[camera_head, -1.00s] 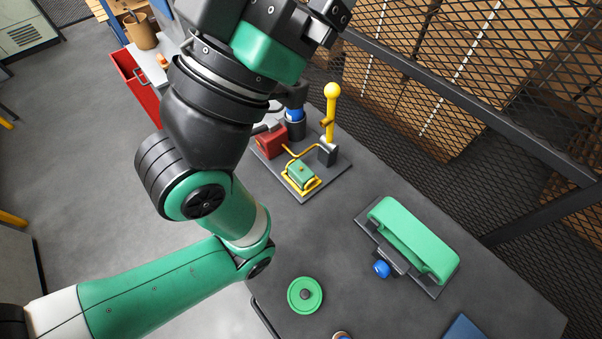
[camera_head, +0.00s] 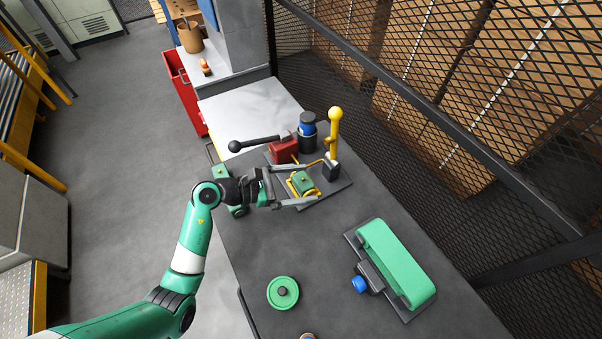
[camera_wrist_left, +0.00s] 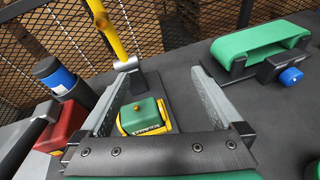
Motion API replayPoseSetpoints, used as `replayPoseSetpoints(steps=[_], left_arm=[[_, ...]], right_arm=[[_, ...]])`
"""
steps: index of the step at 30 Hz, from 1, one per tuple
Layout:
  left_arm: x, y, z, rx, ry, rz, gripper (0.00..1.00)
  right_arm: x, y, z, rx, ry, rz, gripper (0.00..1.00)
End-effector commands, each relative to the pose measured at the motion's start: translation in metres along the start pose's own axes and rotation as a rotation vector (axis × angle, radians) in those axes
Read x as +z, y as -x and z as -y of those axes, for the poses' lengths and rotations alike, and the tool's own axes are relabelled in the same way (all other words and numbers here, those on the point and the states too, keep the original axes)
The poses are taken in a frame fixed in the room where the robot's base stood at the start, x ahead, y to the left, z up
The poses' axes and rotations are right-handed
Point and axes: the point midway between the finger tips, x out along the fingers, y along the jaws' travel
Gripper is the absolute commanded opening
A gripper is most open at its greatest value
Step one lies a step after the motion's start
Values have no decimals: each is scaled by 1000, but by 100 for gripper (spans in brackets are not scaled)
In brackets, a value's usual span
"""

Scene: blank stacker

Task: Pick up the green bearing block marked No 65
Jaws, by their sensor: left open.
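The green block (camera_head: 302,183) sits in a yellow holder (camera_head: 312,192) on a dark base plate (camera_head: 338,191). The block also shows in the left wrist view (camera_wrist_left: 142,112), with a small knob on top and a dark label on its near face too small to read surely. My left gripper (camera_head: 311,182) is open, with one finger on each side of the block and a gap to it. In the left wrist view the fingers (camera_wrist_left: 165,75) reach past the block, and the palm edge hides the holder's near side. My right gripper is not in view.
A yellow-knobbed lever (camera_head: 333,135), a red box (camera_head: 284,151) with a black-knobbed handle, and a dark cylinder with a blue band (camera_head: 307,130) stand close by. A green belt unit (camera_head: 396,262) and a green disc (camera_head: 283,291) lie nearer. The bench (camera_head: 290,245) between is clear.

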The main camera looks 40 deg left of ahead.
Motion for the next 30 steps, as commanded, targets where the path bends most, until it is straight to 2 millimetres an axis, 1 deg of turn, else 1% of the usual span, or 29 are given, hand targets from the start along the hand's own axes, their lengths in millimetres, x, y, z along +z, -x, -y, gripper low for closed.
replayPoseSetpoints(steps=[1,3,5,6,9,11,13,18,20,22,27,29,30], left_arm=[[-35,20,-11,53,73,-69,100],[-65,44,-18,106,154,-103,100],[-75,56,-23,136,181,-111,100],[-77,60,-27,149,187,-112,100],[-78,61,-30,156,187,-110,100],[-79,57,-30,154,186,-109,100],[-81,48,-31,153,184,-108,100],[-85,14,-35,151,183,-107,100],[-85,5,-37,152,183,-107,100],[-85,-1,-39,154,183,-106,100],[-84,-6,-39,154,183,-106,100],[-86,-12,-40,153,183,-106,100],[-87,-19,-40,153,183,-105,100]], right_arm=[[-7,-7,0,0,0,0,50],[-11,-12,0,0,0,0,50],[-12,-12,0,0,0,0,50],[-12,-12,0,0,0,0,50],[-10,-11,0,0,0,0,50],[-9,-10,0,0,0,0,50],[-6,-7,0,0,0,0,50],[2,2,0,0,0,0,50],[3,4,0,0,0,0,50],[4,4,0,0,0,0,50],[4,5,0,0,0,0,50],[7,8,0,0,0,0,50],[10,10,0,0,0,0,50]])
